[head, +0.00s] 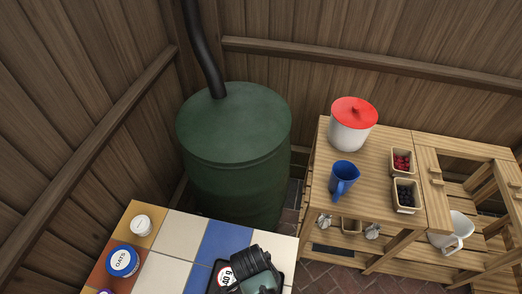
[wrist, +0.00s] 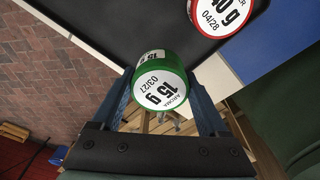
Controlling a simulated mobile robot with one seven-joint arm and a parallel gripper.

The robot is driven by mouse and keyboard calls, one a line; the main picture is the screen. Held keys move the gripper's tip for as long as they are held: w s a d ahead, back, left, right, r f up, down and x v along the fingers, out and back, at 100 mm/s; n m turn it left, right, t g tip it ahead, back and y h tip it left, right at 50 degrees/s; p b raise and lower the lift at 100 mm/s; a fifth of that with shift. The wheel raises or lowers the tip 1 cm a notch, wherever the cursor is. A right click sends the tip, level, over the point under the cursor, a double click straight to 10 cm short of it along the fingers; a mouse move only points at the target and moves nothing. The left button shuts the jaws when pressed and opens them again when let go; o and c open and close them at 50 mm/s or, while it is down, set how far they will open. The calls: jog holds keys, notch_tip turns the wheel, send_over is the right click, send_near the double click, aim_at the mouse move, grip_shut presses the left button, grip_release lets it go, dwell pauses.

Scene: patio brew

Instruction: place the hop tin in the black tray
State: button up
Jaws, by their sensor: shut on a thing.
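My gripper (wrist: 160,78) is shut on a green tin (wrist: 160,88) with a white label that reads "15 g", "aroma" and "03/27"; I take it as the hop tin. Its end face is turned to the wrist camera. The black tray (wrist: 110,22) lies past the tin in the wrist view, and the tin overlaps the tray's near edge in the picture. I cannot tell its height over the tray. In the head view my gripper (head: 243,266) hides most of the tray and the held tin.
A red-rimmed tin (wrist: 222,12) marked "40 g" and "04/28" is on the tray. The tiled table (head: 180,236) also holds a white-lidded jar (head: 141,225) and a blue-lidded oats jar (head: 122,261) at left. A green barrel (head: 235,140) stands behind it; a wooden bench (head: 385,150) is at right.

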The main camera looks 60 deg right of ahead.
jog(key=shift+f, duration=2.25)
jog(key=shift+f, duration=0.1)
jog(key=o, duration=1.2)
jog(key=r, duration=0.4)
jog(key=a+r, duration=0.1)
jog(key=r, duration=0.7)
jog(key=shift+w+a+r, duration=0.1)
jog(key=shift+w+a, duration=0.05)
jog(key=shift+w, duration=0.2)
jog(key=shift+w, duration=0.1)
